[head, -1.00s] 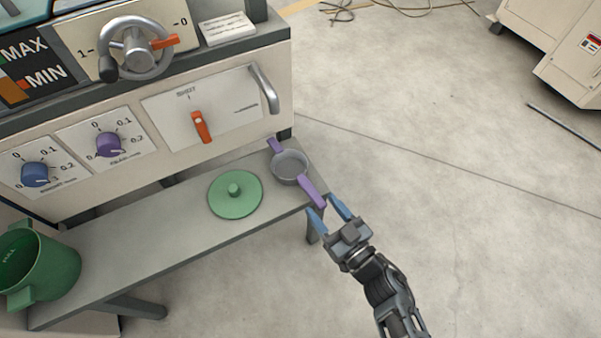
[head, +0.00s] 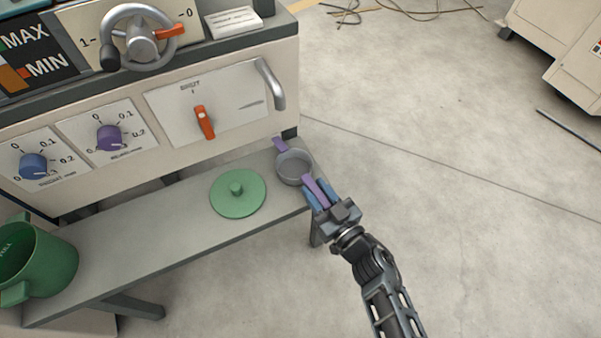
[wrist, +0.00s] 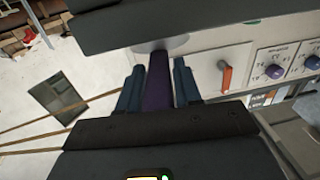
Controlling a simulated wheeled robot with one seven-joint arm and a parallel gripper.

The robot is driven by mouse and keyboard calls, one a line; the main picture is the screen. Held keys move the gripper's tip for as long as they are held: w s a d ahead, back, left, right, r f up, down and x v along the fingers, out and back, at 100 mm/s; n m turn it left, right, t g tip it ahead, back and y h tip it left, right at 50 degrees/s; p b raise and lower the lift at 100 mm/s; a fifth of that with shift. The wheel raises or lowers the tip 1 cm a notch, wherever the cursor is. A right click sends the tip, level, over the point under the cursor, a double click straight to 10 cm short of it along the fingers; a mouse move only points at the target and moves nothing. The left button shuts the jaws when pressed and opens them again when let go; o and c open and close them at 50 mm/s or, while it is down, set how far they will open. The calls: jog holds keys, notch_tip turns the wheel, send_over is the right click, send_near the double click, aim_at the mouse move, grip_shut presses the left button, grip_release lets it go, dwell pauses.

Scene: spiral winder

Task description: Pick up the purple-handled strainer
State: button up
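The strainer (head: 294,168) has a grey round bowl and two purple handles, and it rests on the right end of the grey bench. Its near handle (head: 317,188) points toward me over the bench edge. My gripper (head: 320,192) has its blue fingers on both sides of this handle. In the wrist view, the purple handle (wrist: 158,85) lies between the two fingers (wrist: 158,88), with little space on either side. The fingers look open around it, but contact is hard to make out. The bowl is mostly hidden in the wrist view.
A green lid (head: 238,194) lies on the bench (head: 165,228) left of the strainer. A green pot (head: 40,262) stands at the far left. The machine panel with knobs and a silver handle (head: 271,84) rises behind.

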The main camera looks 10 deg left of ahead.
grip_shut()
jog(key=shift+r, duration=0.1)
